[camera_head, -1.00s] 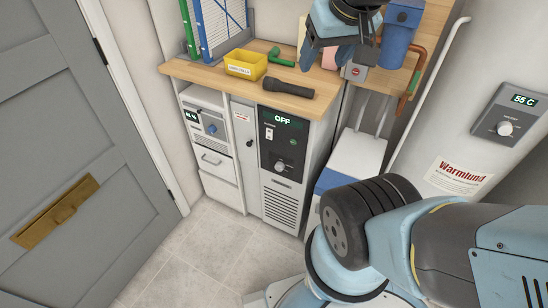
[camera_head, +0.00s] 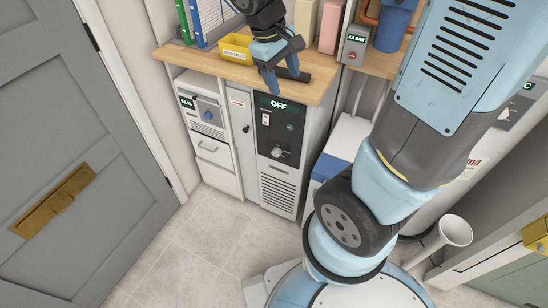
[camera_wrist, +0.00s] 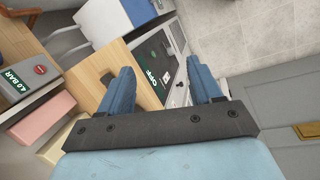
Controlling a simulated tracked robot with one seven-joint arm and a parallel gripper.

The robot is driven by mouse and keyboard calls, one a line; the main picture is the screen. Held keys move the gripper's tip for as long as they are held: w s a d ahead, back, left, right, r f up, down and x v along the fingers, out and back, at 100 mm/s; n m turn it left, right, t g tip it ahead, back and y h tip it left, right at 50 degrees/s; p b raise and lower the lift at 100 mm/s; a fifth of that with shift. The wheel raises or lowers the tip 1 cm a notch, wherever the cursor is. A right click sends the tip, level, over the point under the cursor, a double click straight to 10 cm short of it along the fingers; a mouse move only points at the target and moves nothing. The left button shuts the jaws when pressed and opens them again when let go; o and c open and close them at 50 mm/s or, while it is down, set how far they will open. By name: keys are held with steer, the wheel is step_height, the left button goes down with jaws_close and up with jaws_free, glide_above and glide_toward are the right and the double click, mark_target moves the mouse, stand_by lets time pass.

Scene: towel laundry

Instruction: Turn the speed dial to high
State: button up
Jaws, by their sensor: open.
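A black panel (camera_head: 267,130) on the front of the bench unit shows a lit OFF display (camera_head: 279,104). A round grey dial (camera_head: 278,152) sits low on this panel, with a small switch above it; I cannot read its markings. Another dial (camera_head: 208,115) is on the white unit to the left; I cannot tell from labels which is the speed dial. My gripper (camera_head: 284,82) is open and empty, pointing down over the bench's front edge, above the panel and apart from the dials. In the wrist view the panel (camera_wrist: 159,62) shows between the open fingers (camera_wrist: 160,78).
The wooden bench (camera_head: 180,58) carries a yellow bin (camera_head: 235,46), binders and a black torch (camera_head: 300,76) partly behind my gripper. A grey gauge box (camera_head: 355,46) reading about 4.0 BAR is at the right. Clear tiled floor (camera_head: 200,240) lies in front of the units.

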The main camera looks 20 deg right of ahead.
mark_target(275, 155)
steer(key=w+a+f+n+h, duration=0.2)
steer(key=a+f+n+h, duration=0.1)
steer(key=f, duration=0.5)
steer(key=w+a+f+n+h, duration=0.1)
steer(key=a+f+n+h, duration=0.2)
steer(key=f, duration=0.4)
steer(key=w+a+f+n+h, duration=0.2)
steer(key=f+n, duration=0.2)
steer(key=f, duration=0.4)
step_height(275, 155, down, 21)
steer(key=s+n+t+h, duration=0.2)
steer(key=s+n+t, duration=0.1)
steer(key=n+t, duration=1.15)
steer(key=shift+n+g, duration=0.55)
steer(key=shift+g, duration=0.4)
steer(key=x, duration=1.4)
steer(key=shift+w+a+f, duration=0.15)
steer(key=shift+w+f, duration=0.05)
steer(key=shift+f, duration=0.2)
steer(key=c, duration=1)
